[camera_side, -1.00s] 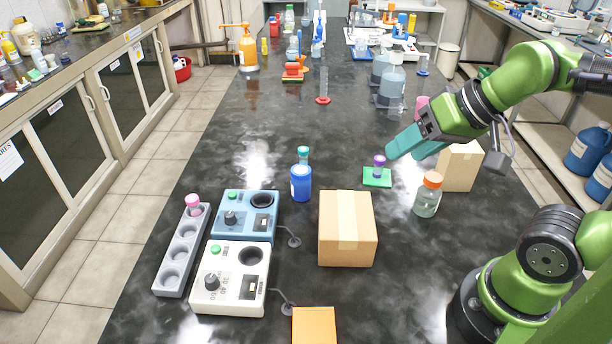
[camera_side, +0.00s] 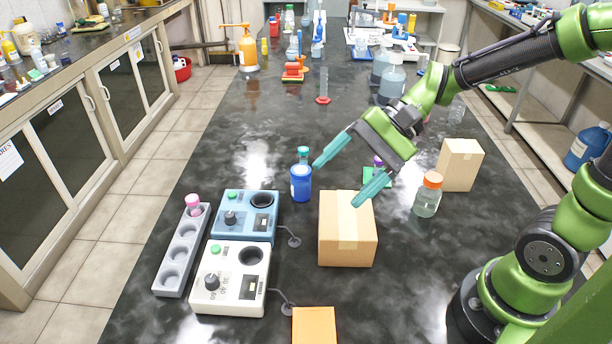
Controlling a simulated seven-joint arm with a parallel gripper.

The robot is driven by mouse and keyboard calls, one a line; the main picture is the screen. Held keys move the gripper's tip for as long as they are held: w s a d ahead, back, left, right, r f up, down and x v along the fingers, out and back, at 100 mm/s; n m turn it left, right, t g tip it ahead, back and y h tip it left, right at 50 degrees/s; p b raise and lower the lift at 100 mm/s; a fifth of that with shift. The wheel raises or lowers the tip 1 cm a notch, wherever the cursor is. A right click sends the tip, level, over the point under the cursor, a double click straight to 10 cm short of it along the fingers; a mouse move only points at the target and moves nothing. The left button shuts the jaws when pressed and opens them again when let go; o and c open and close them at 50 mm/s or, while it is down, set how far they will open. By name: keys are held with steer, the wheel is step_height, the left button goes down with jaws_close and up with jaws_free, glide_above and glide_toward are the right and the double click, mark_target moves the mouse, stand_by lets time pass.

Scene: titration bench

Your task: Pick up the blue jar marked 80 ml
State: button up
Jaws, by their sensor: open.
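A blue jar (camera_side: 301,186) with a white label stands upright on the dark bench, behind the cardboard box and right of the blue device. The label text is too small to read. A small vial with a teal cap (camera_side: 303,153) shows at the jar's top; whether it is in or behind the jar I cannot tell. My gripper (camera_side: 342,183) is open and empty, its teal fingers spread wide. It is right of the jar and seems above the bench. The left fingertip is close to the jar's right side in the picture; whether they touch I cannot tell.
A cardboard box (camera_side: 347,240) stands in front of the jar. A blue device (camera_side: 232,225), a white device (camera_side: 210,290) and a grey rack (camera_side: 175,262) are to the left. A green block (camera_side: 369,172), partly hidden, and an orange-capped bottle (camera_side: 428,197) are to the right.

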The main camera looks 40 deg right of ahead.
steer(key=w+f+m+t+y, duration=0.1)
steer(key=w+m+t+y, duration=0.15)
steer(key=w+m, duration=0.35)
steer(key=m+t+h, duration=0.2)
steer(key=m+t, duration=0.7)
steer(key=m, duration=0.3)
glide_above(306, 170)
step_height(306, 170, down, 8)
steer(key=shift+s+a+f, duration=0.1)
steer(key=shift+a+f, duration=0.05)
steer(key=shift+f+t, duration=0.25)
steer(key=shift+f, duration=0.6)
step_height(306, 170, down, 5)
steer(key=shift+r, duration=0.2)
steer(key=shift+w+a+f, duration=0.3)
steer(key=shift+w+a, duration=0.25)
steer(key=shift+w, duration=0.3)
steer(key=shift+w+a, duration=0.25)
steer(key=shift+w, duration=0.2)
steer(key=c, duration=1.1)
